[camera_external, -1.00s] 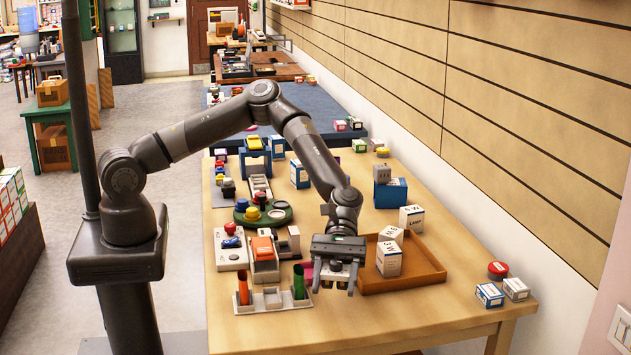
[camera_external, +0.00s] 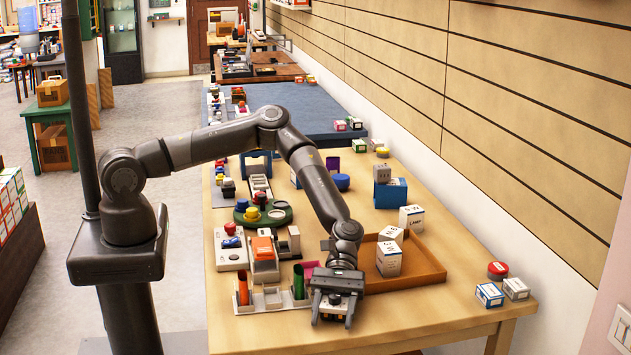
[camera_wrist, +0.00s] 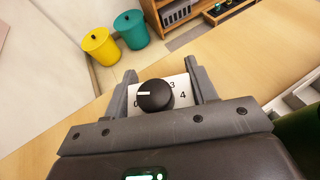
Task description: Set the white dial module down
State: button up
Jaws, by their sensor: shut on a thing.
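The white dial module (camera_wrist: 181,86) is a white plate with printed numbers and a round black knob. My gripper (camera_wrist: 160,86) is shut on it, with one finger on each side in the wrist view. In the external view my gripper (camera_external: 333,316) points down near the front edge of the wooden table (camera_external: 440,312), and the module (camera_external: 334,300) shows small between the fingers. I cannot tell whether the module touches the tabletop. Its underside is hidden.
A white tray (camera_external: 272,299) with red and green tubes is left of my gripper. A brown tray (camera_external: 415,279) with white boxes (camera_external: 389,262) is behind it to the right. Yellow (camera_wrist: 100,46) and teal (camera_wrist: 131,30) bins stand beyond the table.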

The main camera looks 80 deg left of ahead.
jog(key=o, duration=1)
jog(key=shift+f, duration=0.1)
jog(key=shift+w+a+r, duration=0.15)
jog(key=shift+a+r, duration=0.1)
jog(key=v, duration=1.1)
jog(key=shift+w+a+r, duration=0.1)
jog(key=shift+a, duration=0.05)
